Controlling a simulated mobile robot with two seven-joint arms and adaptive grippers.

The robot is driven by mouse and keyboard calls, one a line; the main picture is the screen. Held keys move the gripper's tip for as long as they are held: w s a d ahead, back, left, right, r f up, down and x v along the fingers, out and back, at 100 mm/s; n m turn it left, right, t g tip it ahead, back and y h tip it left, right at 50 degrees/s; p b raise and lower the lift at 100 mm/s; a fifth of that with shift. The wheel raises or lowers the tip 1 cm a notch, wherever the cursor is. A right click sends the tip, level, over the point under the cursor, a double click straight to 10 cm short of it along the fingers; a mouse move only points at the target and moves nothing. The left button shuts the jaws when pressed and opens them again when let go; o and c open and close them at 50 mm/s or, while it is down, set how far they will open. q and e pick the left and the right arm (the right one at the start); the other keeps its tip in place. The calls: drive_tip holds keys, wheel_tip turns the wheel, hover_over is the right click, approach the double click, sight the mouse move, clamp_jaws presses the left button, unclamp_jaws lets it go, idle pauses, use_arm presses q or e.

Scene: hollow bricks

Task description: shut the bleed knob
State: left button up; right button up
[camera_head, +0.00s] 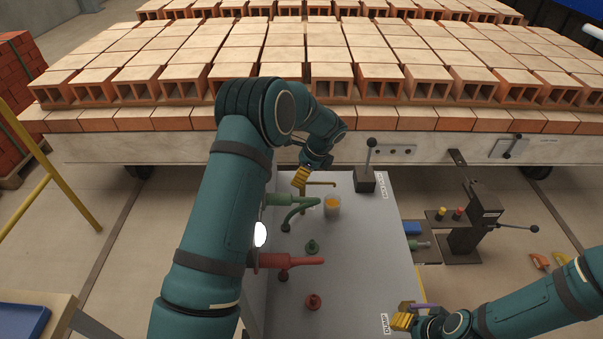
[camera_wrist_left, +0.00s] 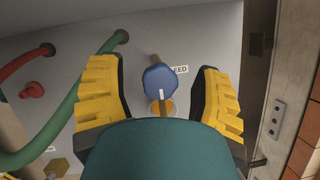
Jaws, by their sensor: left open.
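The bleed knob (camera_wrist_left: 160,78) is a blue, many-sided knob with a short white line near its lower edge in the left wrist view. A partly covered label ending in "EED" (camera_wrist_left: 181,70) is beside it. My left gripper (camera_wrist_left: 158,66) is open, with one yellow finger on each side of the knob and visible gaps between. In the head view my left gripper (camera_head: 301,178) is at the far end of the grey panel (camera_head: 350,270), by a brass pipe (camera_head: 320,183); the knob is not clear there. My right gripper (camera_head: 403,316) is by the panel's near right corner; its opening is unclear.
A clear jar with orange contents (camera_head: 332,206) stands below the brass pipe. Green hose (camera_head: 295,212) and a red fitting (camera_head: 290,261) are on the left of the panel. A black lever (camera_head: 370,157) stands to the right. The brick-laden car (camera_head: 180,148) is close behind.

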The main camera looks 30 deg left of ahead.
use_arm(q)
drive_tip(key=v, duration=1.2)
drive_tip(key=shift+f, duration=0.1)
